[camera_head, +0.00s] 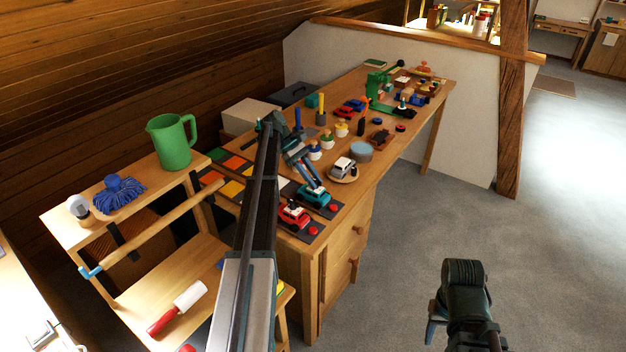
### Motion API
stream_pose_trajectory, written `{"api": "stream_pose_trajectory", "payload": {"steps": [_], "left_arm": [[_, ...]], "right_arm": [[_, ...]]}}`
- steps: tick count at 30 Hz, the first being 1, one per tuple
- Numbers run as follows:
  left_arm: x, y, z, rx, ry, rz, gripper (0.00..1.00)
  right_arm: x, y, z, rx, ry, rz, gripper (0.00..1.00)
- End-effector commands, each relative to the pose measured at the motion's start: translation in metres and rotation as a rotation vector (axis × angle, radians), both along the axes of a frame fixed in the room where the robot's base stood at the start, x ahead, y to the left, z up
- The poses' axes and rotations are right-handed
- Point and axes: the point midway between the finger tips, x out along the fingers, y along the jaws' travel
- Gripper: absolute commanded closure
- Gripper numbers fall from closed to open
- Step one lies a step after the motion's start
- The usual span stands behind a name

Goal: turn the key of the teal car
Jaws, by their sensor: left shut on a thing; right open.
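The teal car (312,197) stands on a dark mat at the front end of the workbench, beside a red car (293,215). My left gripper (315,184) reaches down from above to the top of the teal car, its fingers shut on the car's key. The key itself is hidden by the fingers, and its angle cannot be told. My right gripper (434,322) is open and empty at the bottom right, over the grey floor, away from the bench.
Red buttons (333,208) lie beside the cars. A white car on a round plate (344,172) stands just behind. Several bottles, tools and toy cars fill the bench (345,205) further back. A green jug (172,143) stands on the left shelf. The floor on the right is free.

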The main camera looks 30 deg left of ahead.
Motion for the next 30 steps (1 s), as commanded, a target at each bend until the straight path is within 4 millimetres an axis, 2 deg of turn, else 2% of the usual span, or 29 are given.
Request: {"api": "stream_pose_trajectory", "payload": {"steps": [10,11,15,25,30], "left_arm": [[-0.0001,0.0002,-0.0003,0.001,-0.001,-0.002,1.0],[-0.0001,0.0002,-0.0003,0.001,-0.001,-0.002,0.68],[-0.0001,0.0001,-0.0002,0.001,-0.001,-0.001,0.44],[0.0003,0.0002,0.0008,0.001,-0.001,-0.001,0.44],[0.0031,0.0008,0.008,0.0,-0.001,-0.002,0.44]], "right_arm": [[0.0,0.0,-0.0001,0.0,0.0,0.0,0.5],[0.0,0.0,-0.0001,0.0,0.0,0.0,0.5],[0.0,0.0,-0.0001,0.0,0.0,0.0,0.5],[0.0,0.0,0.0008,0.0,0.0,0.0,0.5],[0.0,0.0,0.0081,0.0,0.0,0.0,0.5]]}}
